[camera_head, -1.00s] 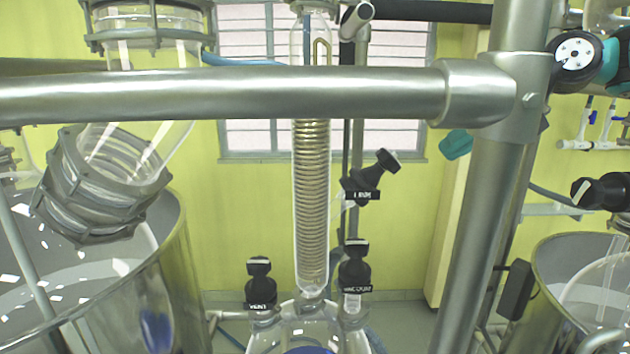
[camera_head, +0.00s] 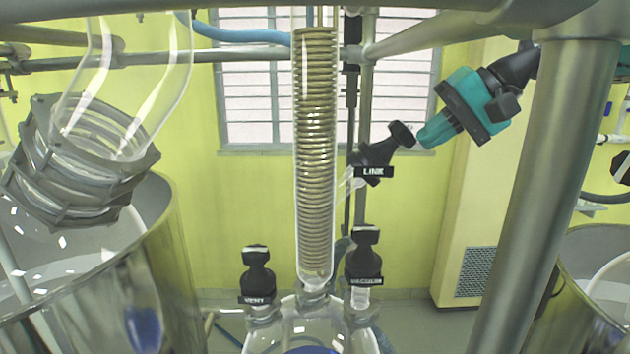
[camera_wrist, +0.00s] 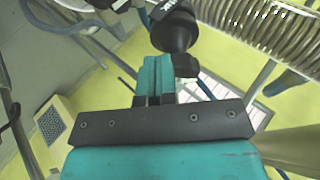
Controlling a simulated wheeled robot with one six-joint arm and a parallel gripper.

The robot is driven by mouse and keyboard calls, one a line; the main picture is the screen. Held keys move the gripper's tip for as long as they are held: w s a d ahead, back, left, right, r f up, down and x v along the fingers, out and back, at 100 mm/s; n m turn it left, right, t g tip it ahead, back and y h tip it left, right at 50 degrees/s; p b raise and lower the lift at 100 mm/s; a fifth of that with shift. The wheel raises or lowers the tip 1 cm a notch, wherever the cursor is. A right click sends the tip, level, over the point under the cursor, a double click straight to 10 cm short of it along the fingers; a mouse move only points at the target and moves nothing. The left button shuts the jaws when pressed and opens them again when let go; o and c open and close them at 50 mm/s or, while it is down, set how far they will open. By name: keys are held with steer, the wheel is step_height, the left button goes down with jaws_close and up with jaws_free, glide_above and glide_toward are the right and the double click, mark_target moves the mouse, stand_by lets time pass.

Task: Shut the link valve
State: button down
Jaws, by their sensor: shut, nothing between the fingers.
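The link valve (camera_head: 378,153) is a black valve with a white-lettered LINK label, right of the coiled glass condenser in the head view. Its stem tilts up to the right and ends in a black knob. My gripper (camera_head: 424,138), teal and black, comes in from the upper right, with its closed fingertips right by the knob. In the wrist view the black link valve (camera_wrist: 175,30) lies just beyond the shut teal fingertips (camera_wrist: 154,62). Nothing shows between the fingers. I cannot tell if the tips touch the knob.
The condenser (camera_head: 315,150) stands left of the valve. Below are the VENT valve (camera_head: 257,275) and the vacuum valve (camera_head: 365,252) on a glass vessel. A steel post (camera_head: 515,190) stands right, and steel rails cross above. A large glass pipe with a clamp (camera_head: 80,165) is at left.

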steer(key=shift+s+a+f, duration=0.15)
steer(key=shift+a+f, duration=0.1)
steer(key=shift+f, duration=0.15)
steer(key=shift+s+a+r+p, duration=0.1)
steer(key=shift+a+r+p, duration=0.3)
steer(key=shift+p, duration=0.4)
steer(key=shift+a+r+p, duration=0.15)
steer(key=shift+r+p, duration=0.3)
steer(key=shift+p, duration=0.35)
steer(key=shift+a+r+p, duration=0.5)
steer(key=shift+a+p, duration=0.05)
steer(key=shift+p, duration=0.65)
steer(key=shift+s+a+r, duration=0.1)
steer(key=shift+a+r, duration=0.05)
stand_by(0.3)
steer(key=d+r+p, duration=0.4)
steer(key=shift+p, duration=0.3)
steer(key=shift+d, duration=0.1)
